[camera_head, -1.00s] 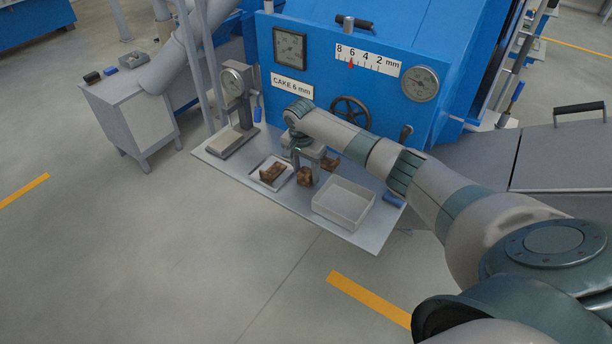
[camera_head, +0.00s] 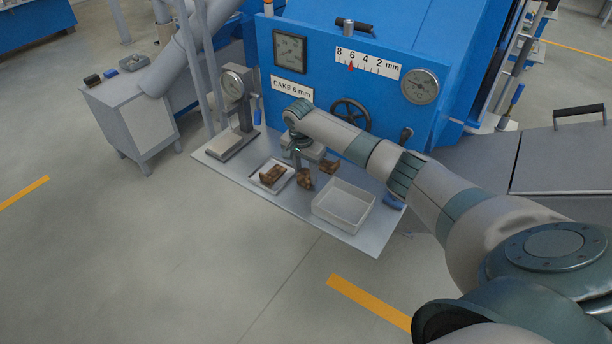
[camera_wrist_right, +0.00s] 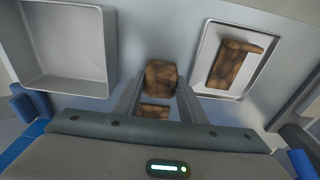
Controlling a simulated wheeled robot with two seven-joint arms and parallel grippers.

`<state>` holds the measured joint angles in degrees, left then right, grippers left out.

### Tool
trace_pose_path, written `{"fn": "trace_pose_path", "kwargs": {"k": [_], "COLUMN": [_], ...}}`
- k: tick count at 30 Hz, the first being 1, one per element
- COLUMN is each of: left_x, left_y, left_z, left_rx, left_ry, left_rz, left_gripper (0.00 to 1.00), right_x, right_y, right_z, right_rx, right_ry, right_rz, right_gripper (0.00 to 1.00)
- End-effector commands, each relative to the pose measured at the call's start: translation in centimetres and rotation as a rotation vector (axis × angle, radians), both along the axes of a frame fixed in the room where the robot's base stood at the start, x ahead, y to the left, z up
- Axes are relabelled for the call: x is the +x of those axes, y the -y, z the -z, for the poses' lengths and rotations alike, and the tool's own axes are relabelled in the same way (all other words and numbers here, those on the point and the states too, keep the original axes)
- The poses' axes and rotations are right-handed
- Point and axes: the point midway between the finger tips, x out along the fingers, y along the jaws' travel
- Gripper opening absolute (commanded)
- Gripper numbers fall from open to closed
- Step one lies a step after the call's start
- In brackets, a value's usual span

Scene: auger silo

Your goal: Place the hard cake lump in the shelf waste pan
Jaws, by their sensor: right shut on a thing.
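My right gripper (camera_head: 305,170) is shut on a brown, cracked lump (camera_wrist_right: 161,78) just above or on the shelf; I cannot tell if the lump touches it. The lump also shows in the head view (camera_head: 305,179). A second brown piece (camera_wrist_right: 154,111) shows between the fingers, nearer the palm side of the picture, and in the head view (camera_head: 328,166) it lies behind the gripper. An empty, square, pale pan (camera_head: 330,216) stands right of the gripper; it is at the upper left in the wrist view (camera_wrist_right: 70,78). My left gripper is not in view.
A shallow white tray (camera_wrist_right: 205,60) holds an angular brown piece (camera_wrist_right: 232,63), left of the gripper in the head view. A dial gauge stand (camera_head: 236,105) stands at the shelf's left end. The blue machine (camera_head: 310,65) rises behind. A blue object (camera_head: 393,202) lies right of the pan.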

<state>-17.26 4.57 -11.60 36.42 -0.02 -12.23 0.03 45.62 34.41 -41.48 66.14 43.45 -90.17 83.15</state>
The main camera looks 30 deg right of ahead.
Motion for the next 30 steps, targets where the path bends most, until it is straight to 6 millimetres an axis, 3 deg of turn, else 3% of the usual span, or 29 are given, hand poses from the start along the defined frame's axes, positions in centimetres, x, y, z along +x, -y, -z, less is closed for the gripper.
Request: {"fn": "trace_pose_path", "kwargs": {"k": [18,23,30], "left_x": [5.8,6.4,5.7], "left_y": [2.2,2.5,2.5], "left_z": [0.0,-0.2,-0.1], "left_rx": [-0.039,-0.044,-0.043], "left_ry": [0.134,0.149,0.14], "left_rz": [0.004,0.005,0.005], "left_gripper": [0.56,0.56,0.56], "right_x": [0.1,0.0,0.0], "right_y": [0.0,0.0,0.0], "right_z": [-8.6,-9.3,-9.3], "right_rx": [0.001,0.0,0.0], "right_ry": [0.002,0.0,0.0], "right_rz": [0.0,0.001,0.001], "right_gripper": [0.14,0.14,0.14]}}
